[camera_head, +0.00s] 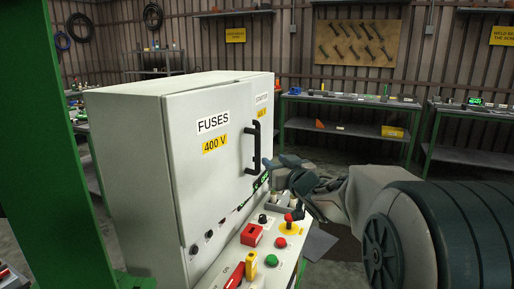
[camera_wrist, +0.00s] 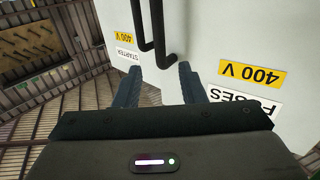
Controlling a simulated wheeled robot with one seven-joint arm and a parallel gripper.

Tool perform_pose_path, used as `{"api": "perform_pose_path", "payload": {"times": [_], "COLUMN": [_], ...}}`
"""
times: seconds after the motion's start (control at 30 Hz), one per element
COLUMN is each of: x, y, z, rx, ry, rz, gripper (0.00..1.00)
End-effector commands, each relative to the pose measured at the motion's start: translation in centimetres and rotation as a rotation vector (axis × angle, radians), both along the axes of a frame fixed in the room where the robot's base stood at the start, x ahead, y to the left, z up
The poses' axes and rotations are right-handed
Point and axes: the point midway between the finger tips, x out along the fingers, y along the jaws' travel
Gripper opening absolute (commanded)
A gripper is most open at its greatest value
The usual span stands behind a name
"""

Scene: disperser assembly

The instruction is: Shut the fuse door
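The fuse door (camera_head: 205,165), marked FUSES and 400 V, is on the front of a pale grey cabinet (camera_head: 130,165). It looks closed or nearly so; I cannot tell whether it is fully flush. Its black handle (camera_head: 255,148) is upright near the door's right edge. My gripper (camera_head: 277,170) is just right of the handle's lower end. In the wrist view my gripper (camera_wrist: 157,75) is open, fingers toward the cabinet front. Two black handles (camera_wrist: 160,40) show close together beyond the fingertips; nothing is visibly held. The fuse door's yellow label (camera_wrist: 252,74) is at right.
The starter door (camera_head: 265,110) adjoins the fuse door on the right. A control panel (camera_head: 235,265) with a red box (camera_head: 252,234), buttons and a joystick (camera_head: 293,214) lies below my gripper. A green post (camera_head: 60,150) stands at left. Workbenches (camera_head: 350,100) are at the back.

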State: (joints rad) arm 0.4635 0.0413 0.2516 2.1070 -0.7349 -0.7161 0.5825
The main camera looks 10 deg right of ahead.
Motion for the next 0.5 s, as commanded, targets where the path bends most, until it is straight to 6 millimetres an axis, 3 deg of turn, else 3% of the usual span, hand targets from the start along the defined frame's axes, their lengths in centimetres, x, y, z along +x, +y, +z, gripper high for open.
{"api": "perform_pose_path", "payload": {"times": [0.5], "x": [9.3], "y": [2.4], "z": [-0.1], "rx": [0.001], "ry": [0.002], "rz": [0.001], "gripper": [0.37]}}
